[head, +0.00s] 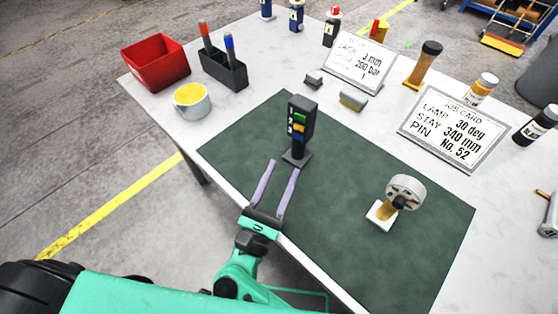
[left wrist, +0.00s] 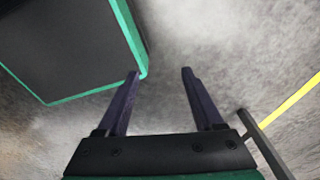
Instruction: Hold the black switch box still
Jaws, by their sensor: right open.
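The black switch box (head: 301,117) stands upright on a post with a flat dark base on the green mat (head: 240,143). Green, yellow and blue parts show on its front. My right gripper (head: 284,166) is open and empty, its two long purple fingers pointing at the box's base. The fingertips are just in front of the base, and I cannot tell whether one touches it. My left gripper (left wrist: 160,75) is open in the left wrist view, with nothing between its fingers and grey floor beyond. It does not show in the head view.
A round dial on a stand (head: 402,195) is on the mat at right. Job cards (head: 452,130) and a brown-handled tool (head: 424,64) stand behind. A red bin (head: 156,62), a pen holder (head: 222,70) and a yellow-filled cup (head: 192,101) are at left. The mat between box and dial is clear.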

